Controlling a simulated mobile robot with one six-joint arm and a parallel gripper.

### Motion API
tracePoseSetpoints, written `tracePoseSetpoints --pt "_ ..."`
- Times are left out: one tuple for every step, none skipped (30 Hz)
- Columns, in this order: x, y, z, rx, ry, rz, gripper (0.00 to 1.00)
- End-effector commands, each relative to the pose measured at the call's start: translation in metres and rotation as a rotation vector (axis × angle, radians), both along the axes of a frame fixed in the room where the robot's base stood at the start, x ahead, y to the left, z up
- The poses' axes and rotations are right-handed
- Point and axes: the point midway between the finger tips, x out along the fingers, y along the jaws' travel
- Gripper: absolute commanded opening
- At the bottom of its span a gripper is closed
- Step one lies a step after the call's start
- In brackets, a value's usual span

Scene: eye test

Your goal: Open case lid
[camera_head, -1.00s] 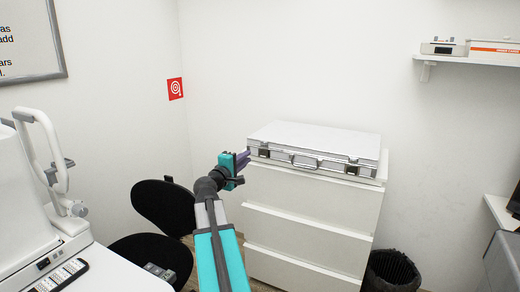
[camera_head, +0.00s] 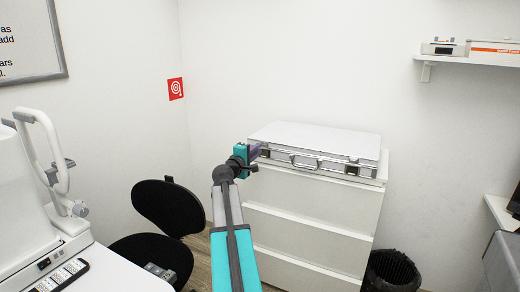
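A silver case (camera_head: 318,145) lies flat on top of a white drawer cabinet. Its lid is shut. A handle (camera_head: 305,161) and two latches show on its front side; the right latch (camera_head: 352,168) is in plain view, and the left one is close to my gripper. My gripper (camera_head: 255,151) is at the front left corner of the case, at about the height of its front edge. The fingers are small and partly hidden by the gripper body. I cannot tell whether they touch the case or how far apart they are.
The white drawer cabinet (camera_head: 310,214) bears the case. A black chair (camera_head: 168,208) stands left of my arm, and a white machine (camera_head: 28,205) is at the far left. A black bin (camera_head: 392,272) stands right of the cabinet. A wall shelf (camera_head: 470,58) is at the upper right.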

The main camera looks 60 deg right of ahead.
Motion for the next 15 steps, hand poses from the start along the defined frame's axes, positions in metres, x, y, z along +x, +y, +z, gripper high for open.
tracePoseSetpoints --pt "0.001 -0.008 0.000 0.000 0.000 0.000 0.14" --pt "0.002 -0.011 0.000 0.000 0.000 0.000 0.14" --pt "0.002 -0.015 0.000 0.000 0.000 0.000 0.14" --pt "0.002 -0.018 0.000 0.000 0.000 -0.001 0.14" --pt "0.001 -0.021 0.000 0.000 0.000 -0.001 0.14" --pt "0.001 -0.025 0.000 0.000 0.000 -0.002 0.14" --pt "0.002 -0.028 0.000 0.001 0.000 -0.002 0.14" --pt "0.002 -0.030 0.000 0.001 0.000 -0.002 0.14" --pt "0.002 -0.033 0.000 0.001 0.000 -0.002 0.14" --pt "0.002 -0.035 0.000 0.001 0.000 -0.001 0.14" --pt "0.002 -0.036 0.000 0.001 0.000 -0.001 0.14" --pt "0.002 -0.038 0.000 0.000 0.000 -0.001 0.14" --pt "0.002 -0.039 0.000 0.000 0.000 -0.001 0.14" --pt "0.002 -0.040 0.000 0.000 0.000 -0.001 0.14" --pt "0.002 -0.041 0.000 0.000 0.000 0.000 0.14"
